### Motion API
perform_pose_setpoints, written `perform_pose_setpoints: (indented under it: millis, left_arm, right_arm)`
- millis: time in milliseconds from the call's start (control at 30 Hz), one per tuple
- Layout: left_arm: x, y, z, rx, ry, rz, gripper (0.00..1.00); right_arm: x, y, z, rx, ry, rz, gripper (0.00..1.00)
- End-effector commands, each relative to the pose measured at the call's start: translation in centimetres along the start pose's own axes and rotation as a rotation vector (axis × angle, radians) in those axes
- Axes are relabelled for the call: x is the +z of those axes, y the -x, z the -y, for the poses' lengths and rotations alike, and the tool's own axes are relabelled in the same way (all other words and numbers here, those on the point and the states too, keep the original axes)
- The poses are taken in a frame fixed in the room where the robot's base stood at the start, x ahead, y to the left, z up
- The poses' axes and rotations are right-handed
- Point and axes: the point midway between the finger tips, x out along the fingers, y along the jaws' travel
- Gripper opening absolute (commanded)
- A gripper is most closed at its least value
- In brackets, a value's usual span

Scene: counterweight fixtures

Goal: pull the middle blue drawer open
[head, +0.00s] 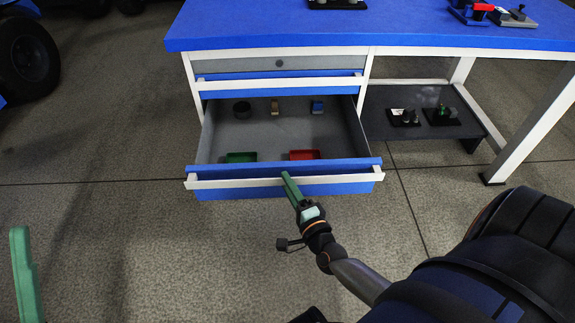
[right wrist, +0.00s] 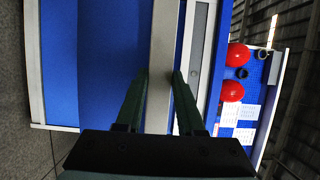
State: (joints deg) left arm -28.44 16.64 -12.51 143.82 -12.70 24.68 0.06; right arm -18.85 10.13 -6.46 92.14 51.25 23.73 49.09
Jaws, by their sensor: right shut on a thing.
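The blue drawer (head: 240,193) stands pulled well out of the bench in the head view, below a shut blue drawer (head: 330,89) and a grey top drawer (head: 230,64). Whether another drawer lies beneath is hidden. Its pale handle bar (head: 225,183) runs along the front. My right gripper (head: 289,180) is at the middle of this bar. In the right wrist view its green fingers (right wrist: 160,85) lie on either side of the pale bar (right wrist: 161,40), shut on it. One green finger of my left gripper (head: 25,275) shows at the left edge, away from the bench.
The open drawer holds a dark round cup (head: 242,109), a tan piece (head: 275,107), a blue piece (head: 318,107), a green tray (head: 241,157) and a red tray (head: 304,155). A low shelf (head: 425,130) stands at right. The floor before the drawer is clear at left.

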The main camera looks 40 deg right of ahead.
Motion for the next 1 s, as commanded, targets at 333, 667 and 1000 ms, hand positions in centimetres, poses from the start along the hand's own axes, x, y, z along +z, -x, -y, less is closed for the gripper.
perform_pose_setpoints:
  millis: [333, 667, 1000]
  left_arm:
    - [-0.26, -0.23, 0.12, -0.002, -0.003, 0.003, 0.50]
    - [-0.26, -0.22, 0.10, -0.002, -0.002, 0.003, 0.50]
    - [-0.27, -0.23, 0.08, -0.002, -0.001, 0.002, 0.50]
  right_arm:
    - [0.55, 1.41, 0.01, -0.001, 0.001, -0.001, 0.00]
    - [0.56, 1.41, 0.00, -0.001, 0.001, -0.001, 0.00]
    - [0.56, 1.38, 0.00, -0.001, 0.001, 0.000, 0.68]
